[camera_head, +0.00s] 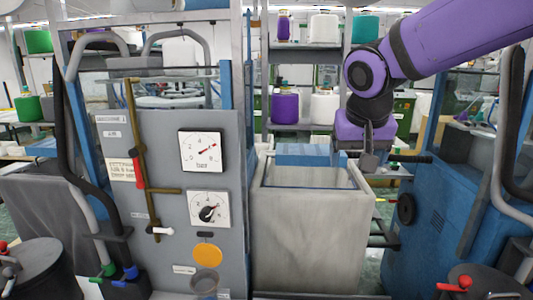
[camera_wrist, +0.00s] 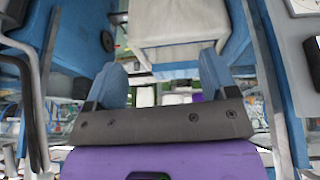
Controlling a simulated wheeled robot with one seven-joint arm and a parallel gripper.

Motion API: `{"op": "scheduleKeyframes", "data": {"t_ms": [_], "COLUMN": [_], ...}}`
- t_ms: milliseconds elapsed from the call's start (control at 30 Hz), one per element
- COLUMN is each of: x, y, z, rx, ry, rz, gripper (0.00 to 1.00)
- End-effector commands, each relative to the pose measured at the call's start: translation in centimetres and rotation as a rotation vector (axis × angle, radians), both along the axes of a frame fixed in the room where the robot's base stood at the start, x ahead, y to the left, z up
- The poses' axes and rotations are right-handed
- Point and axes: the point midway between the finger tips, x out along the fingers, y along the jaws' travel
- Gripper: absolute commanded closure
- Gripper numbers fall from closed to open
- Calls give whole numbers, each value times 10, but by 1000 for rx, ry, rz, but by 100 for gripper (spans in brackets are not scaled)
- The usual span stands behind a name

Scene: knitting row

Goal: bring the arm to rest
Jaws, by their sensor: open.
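My purple arm (camera_head: 455,40) reaches in from the upper right of the head view and bends down at the wrist. My gripper (camera_wrist: 162,72) is open in the wrist view. Its two blue fingers stand well apart with nothing between them. In the head view the dark gripper end is by the upper right rim of a pale grey bin (camera_head: 310,235); its fingertips are hard to make out there. The bin also shows at the top of the wrist view (camera_wrist: 178,22). I cannot tell whether the gripper touches it.
A grey panel (camera_head: 160,230) with two dials (camera_head: 203,150) stands left of the bin. A blue machine (camera_head: 435,230) stands right. Shelves behind hold purple (camera_head: 285,108) and white containers. Dark drums with red handles stand at both lower corners.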

Motion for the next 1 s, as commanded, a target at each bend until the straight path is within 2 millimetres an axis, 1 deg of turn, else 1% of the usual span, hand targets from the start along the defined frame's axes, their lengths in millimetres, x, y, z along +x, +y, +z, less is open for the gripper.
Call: {"op": "scheduleKeyframes", "data": {"t_ms": [33, 100, 167, 200, 300, 433, 500, 600, 700, 800, 1000], "x": [-14, -33, -49, -60, -89, -126, -145, -167, -182, -190, -193], "y": [-18, -38, -54, -64, -86, -108, -117, -125, -129, -131, -131], "z": [6, 10, 12, 13, 14, 10, 7, 1, -4, -7, -9], "rx": [5, 10, 14, 16, 24, 33, 38, 42, 44, 46, 46], "ry": [-4, -3, -2, -3, -7, -18, -24, -35, -43, -47, -48], "rz": [-5, 0, 6, 8, 20, 37, 47, 63, 74, 83, 86], "gripper": [21, 21, 21, 21, 21, 21, 21, 21, 21, 21, 21]}}
